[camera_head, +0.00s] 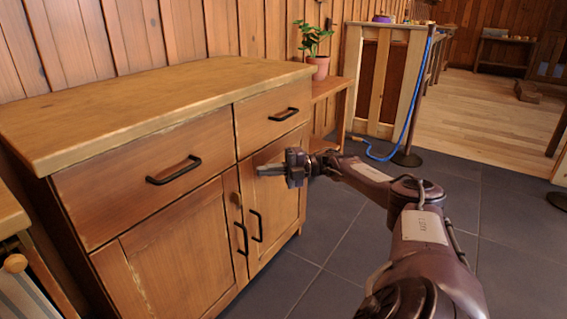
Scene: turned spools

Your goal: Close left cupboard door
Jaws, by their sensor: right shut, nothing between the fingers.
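The wooden cupboard (140,100) stands against the plank wall, with two drawers above two doors. Its left door (180,262) looks flush or nearly flush with the front; I cannot tell whether a small gap is left. The left door's black handle (242,238) is near the middle seam, beside the right door's handle (257,226). The right door (285,195) looks shut. My right gripper (262,170) is shut and empty, pointing left in front of the right door's upper part, above the handles. It hides part of that door. My left gripper is out of view.
A potted plant (318,66) stands on a low wooden shelf (328,88) right of the cupboard. A post with a blue rope (412,105) stands behind my right arm. Another wooden piece (10,215) is at the left edge. The dark tiled floor (325,240) in front is clear.

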